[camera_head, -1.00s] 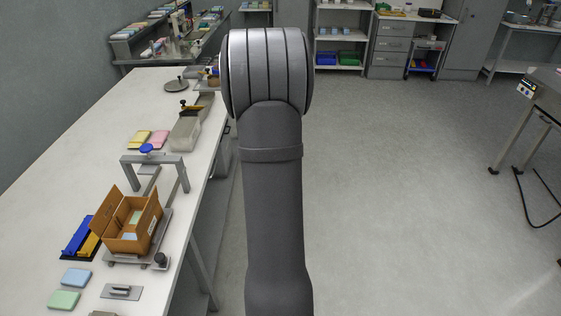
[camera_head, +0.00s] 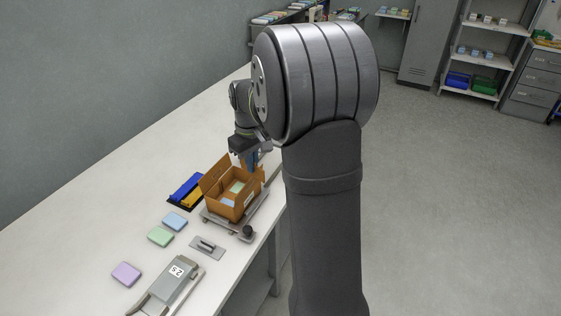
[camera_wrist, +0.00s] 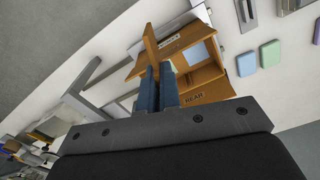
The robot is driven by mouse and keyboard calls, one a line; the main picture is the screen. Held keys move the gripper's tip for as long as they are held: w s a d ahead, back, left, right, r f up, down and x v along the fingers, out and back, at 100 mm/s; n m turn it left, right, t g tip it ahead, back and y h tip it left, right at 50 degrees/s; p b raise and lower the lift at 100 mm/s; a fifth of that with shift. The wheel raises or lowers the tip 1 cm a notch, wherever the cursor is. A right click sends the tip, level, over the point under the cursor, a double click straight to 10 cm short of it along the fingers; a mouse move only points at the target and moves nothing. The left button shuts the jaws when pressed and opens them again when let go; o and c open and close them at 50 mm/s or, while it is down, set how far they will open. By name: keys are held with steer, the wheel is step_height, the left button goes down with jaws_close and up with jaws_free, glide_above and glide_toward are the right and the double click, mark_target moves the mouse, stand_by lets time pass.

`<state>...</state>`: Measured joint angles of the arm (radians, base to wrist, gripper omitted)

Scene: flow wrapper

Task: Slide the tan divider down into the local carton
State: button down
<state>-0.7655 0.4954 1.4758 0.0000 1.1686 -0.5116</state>
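The open brown carton (camera_head: 240,207) stands on a low metal fixture on the bench. Its flaps are raised, and pale green and blue pads show inside. My gripper (camera_head: 250,160) points down at the carton's back edge. In the wrist view, the two blue fingers of my gripper (camera_wrist: 159,82) are close together over the carton (camera_wrist: 205,88), beside its side marked REAR. A narrow tan panel (camera_wrist: 150,45) stands edge-on just beyond the fingertips. I cannot tell whether it is the divider or a carton flap, nor whether the fingers hold it.
A blue and yellow holder (camera_head: 186,190) lies left of the carton. Loose blue (camera_head: 175,221), green (camera_head: 160,236) and lilac (camera_head: 126,273) pads lie nearer the front. A metal plate with a handle (camera_head: 207,247) and a grey device (camera_head: 170,288) are also on the bench.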

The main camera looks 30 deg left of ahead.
mark_target(234, 186)
steer(key=a+f+n, duration=0.3)
steer(key=a+f, duration=0.2)
steer(key=a, duration=0.2)
steer(key=shift+a+f, duration=0.15)
steer(key=shift+a, duration=0.2)
steer(key=shift+f, duration=0.45)
stand_by(1.2)
steer(key=shift+f, duration=0.45)
steer(key=shift+f, duration=0.25)
steer(key=shift+f, duration=1.15)
steer(key=shift+f, duration=0.35)
steer(key=shift+f, duration=1.05)
